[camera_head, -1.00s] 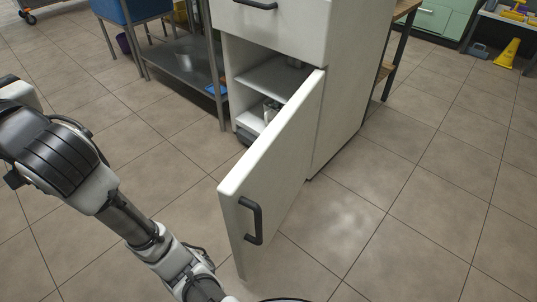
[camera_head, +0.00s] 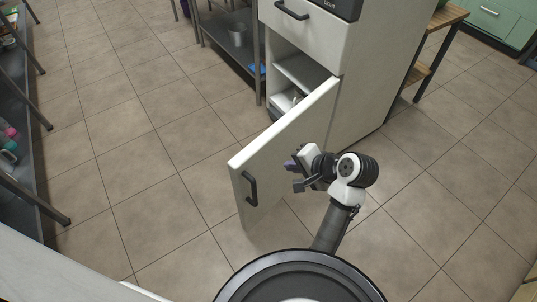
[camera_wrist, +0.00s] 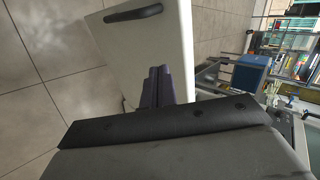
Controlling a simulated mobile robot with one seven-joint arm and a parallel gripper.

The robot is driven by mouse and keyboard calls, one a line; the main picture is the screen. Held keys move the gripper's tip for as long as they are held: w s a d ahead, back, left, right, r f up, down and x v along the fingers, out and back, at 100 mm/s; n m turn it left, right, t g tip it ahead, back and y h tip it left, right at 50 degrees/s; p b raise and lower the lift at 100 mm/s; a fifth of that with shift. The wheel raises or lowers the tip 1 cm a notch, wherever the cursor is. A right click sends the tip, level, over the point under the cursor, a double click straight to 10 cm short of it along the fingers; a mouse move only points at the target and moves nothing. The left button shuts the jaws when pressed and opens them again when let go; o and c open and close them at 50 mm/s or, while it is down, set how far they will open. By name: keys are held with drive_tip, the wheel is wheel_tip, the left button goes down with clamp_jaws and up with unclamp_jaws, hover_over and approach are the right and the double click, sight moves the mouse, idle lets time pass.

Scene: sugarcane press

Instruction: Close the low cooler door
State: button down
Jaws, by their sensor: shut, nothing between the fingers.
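The low cooler door (camera_head: 285,135) is a white panel standing wide open, hinged at the right side of the white cabinet (camera_head: 355,75). Its dark bar handle (camera_head: 250,188) is near the free edge, on the outer face. My gripper (camera_head: 292,168) is at that outer face, between the handle and the hinge side. In the wrist view its purple fingers (camera_wrist: 158,85) are shut and empty, pointing at the white door panel (camera_wrist: 150,45), with the handle (camera_wrist: 133,13) beyond. I cannot tell whether the fingertips touch the panel. Part of the door is hidden behind my gripper.
The open compartment (camera_head: 300,75) shows a shelf inside. A closed drawer (camera_head: 300,25) is above it. A metal rack (camera_head: 235,45) stands left of the cabinet, a wooden table (camera_head: 440,25) right. The tiled floor left of the door is clear.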

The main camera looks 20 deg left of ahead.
approach(256, 159)
drive_tip(key=x, duration=0.5)
drive_tip(key=shift+d+f, duration=0.25)
drive_tip(key=shift+f, duration=0.15)
drive_tip(key=shift+w+a, duration=0.2)
drive_tip(key=shift+a, duration=0.3)
